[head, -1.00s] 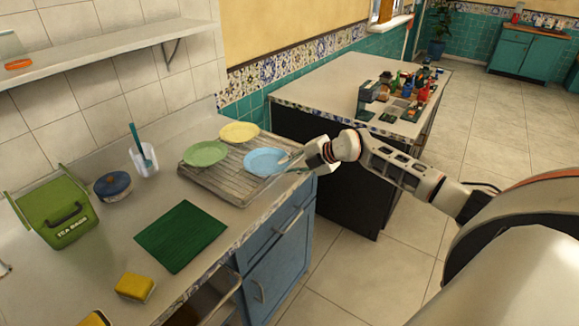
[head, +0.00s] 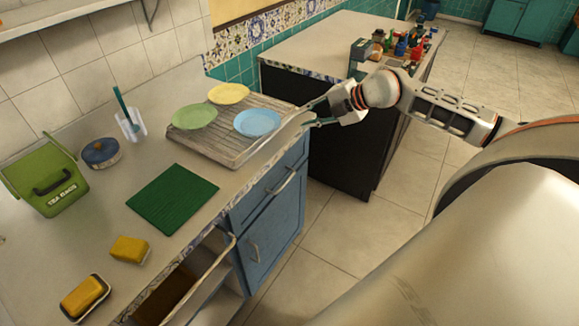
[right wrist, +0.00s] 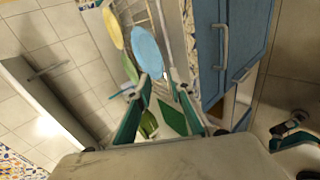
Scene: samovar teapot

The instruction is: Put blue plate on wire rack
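The blue plate (head: 257,122) lies on the right part of the wire rack (head: 215,150) on the counter. The plate also shows in the right wrist view (right wrist: 146,48), just beyond the fingertips. My right gripper (head: 311,114) is to the right of the plate, apart from it, near the rack's right end. In the right wrist view its two fingers (right wrist: 161,77) are spread with nothing between them. My left gripper is not in view.
A green plate (head: 193,116) and a yellow plate (head: 229,94) also lie on the rack. A green mat (head: 172,198), yellow sponges (head: 130,249), a blue-lidded pot (head: 101,153) and a green tea-bag box (head: 46,178) are on the counter. A drawer (head: 200,285) stands open below.

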